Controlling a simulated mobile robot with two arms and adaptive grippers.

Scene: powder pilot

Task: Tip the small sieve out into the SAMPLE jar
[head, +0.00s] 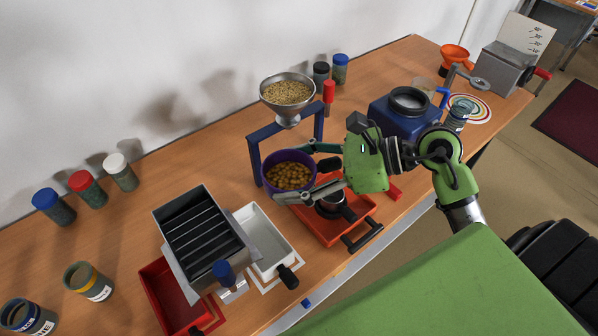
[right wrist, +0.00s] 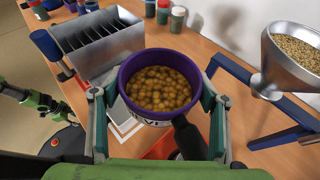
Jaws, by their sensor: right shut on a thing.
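My right gripper (head: 308,180) is shut on a purple-rimmed sieve (head: 264,180) with a dark handle. The sieve is held roughly level, close to the blue stand, and is full of round brown grains. In the right wrist view the sieve (right wrist: 123,78) sits between both fingers, and its pale label is partly hidden by the handle. A glass jar (head: 457,116) stands on a ringed mat at the right, and other jars (head: 92,286) (head: 28,318) stand at the lower left. I cannot read SAMPLE on any jar. My left gripper's fingers are not visible.
A steel funnel of grain (head: 288,92) sits on a blue stand (head: 254,158) behind the sieve. An orange tray (head: 330,235) lies below my gripper. A slotted metal box (head: 203,230), white tray (head: 268,240) and red tray (head: 165,298) are left; a blue machine (head: 405,120) is right.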

